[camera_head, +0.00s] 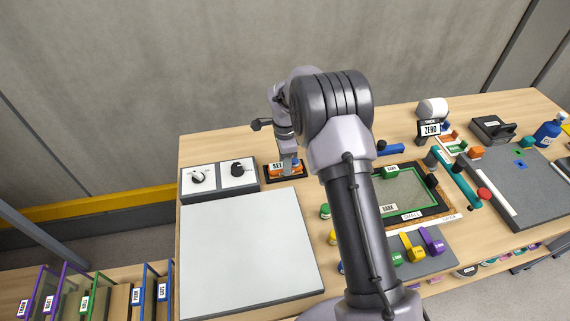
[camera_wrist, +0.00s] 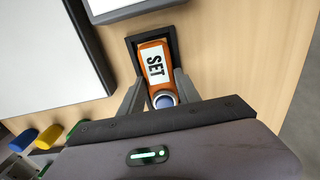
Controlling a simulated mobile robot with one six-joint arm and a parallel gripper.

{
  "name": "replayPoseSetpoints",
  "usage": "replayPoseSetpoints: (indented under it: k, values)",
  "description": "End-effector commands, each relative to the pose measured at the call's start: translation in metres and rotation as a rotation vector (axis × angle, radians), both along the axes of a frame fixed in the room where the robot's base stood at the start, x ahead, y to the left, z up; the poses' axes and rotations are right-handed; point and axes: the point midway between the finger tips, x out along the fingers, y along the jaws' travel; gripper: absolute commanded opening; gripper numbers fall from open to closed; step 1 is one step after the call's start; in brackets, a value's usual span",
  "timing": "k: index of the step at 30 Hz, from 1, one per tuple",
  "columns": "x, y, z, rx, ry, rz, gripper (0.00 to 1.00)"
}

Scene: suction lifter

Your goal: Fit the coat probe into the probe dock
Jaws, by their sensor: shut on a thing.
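The coat probe appears to be the orange body with a white SET label (camera_wrist: 155,62), with a round blue-grey end toward me in the wrist view. In the head view it (camera_head: 276,167) is partly hidden by my wrist. My gripper (camera_wrist: 160,93) is shut on its near end, one finger on each side. The black frame, which looks like the probe dock (camera_wrist: 172,36), shows around the far part of the probe. It also shows in the head view (camera_head: 270,180). I cannot tell whether the probe is seated in it or just above.
A control box with two knobs (camera_head: 219,189) stands left of the dock, with a large white panel (camera_head: 240,250) in front. Right of my arm are a green framed tray (camera_head: 441,205), yellow (camera_head: 412,254) and purple (camera_head: 433,244) blocks, and a ZERO sign (camera_head: 430,129).

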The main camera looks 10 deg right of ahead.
Motion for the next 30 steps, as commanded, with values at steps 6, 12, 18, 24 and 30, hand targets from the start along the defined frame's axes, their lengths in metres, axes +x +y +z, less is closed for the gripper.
replayPoseSetpoints:
  k: [6, 12, 18, 24, 30]
  values:
    - [0.0, 0.0, -0.004, 0.0, 0.0, 0.001, 0.0]
    - [0.0, 0.0, -0.002, 0.0, 0.0, 0.001, 0.61]
    - [0.0, 0.0, -0.002, 0.0, 0.001, 0.001, 0.61]
    - [0.001, 0.0, 0.034, 0.0, -0.003, 0.001, 0.61]
    - [0.0, 0.0, 0.091, 0.0, -0.002, 0.001, 0.61]
